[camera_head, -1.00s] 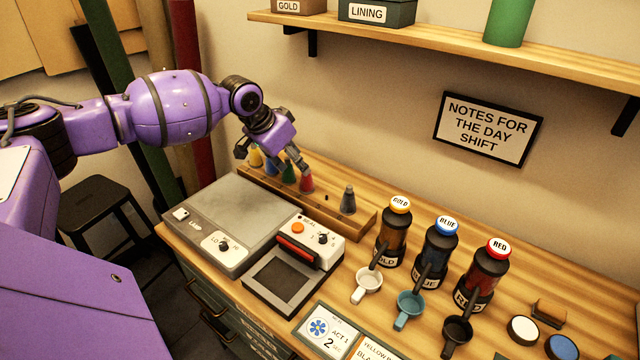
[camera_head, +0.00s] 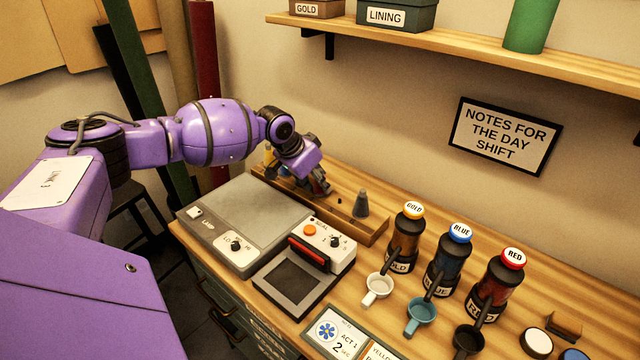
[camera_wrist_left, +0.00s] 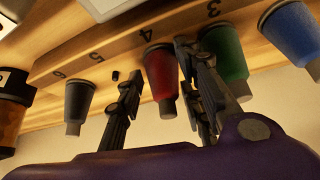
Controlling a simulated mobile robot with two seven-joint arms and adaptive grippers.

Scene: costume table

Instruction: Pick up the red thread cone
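The red thread cone (camera_wrist_left: 160,72) stands in the wooden rack (camera_wrist_left: 110,52) near the number 4 in the left wrist view. My left gripper (camera_wrist_left: 160,98) is open there, one finger on each side of the red cone. A gap shows between the cone and the left finger; the right finger looks close to it, between the red and green cones, and I cannot tell whether it touches. In the head view my left gripper (camera_head: 314,184) is down at the rack and mostly hides the red cone. My right gripper is not in view.
A green cone (camera_wrist_left: 226,54) and a blue cone (camera_wrist_left: 290,32) stand right of the red one in the wrist view. A grey cone (camera_head: 361,204) stands farther along, past a bare peg. A grey device (camera_head: 244,224) lies in front of the rack; bottles stand right.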

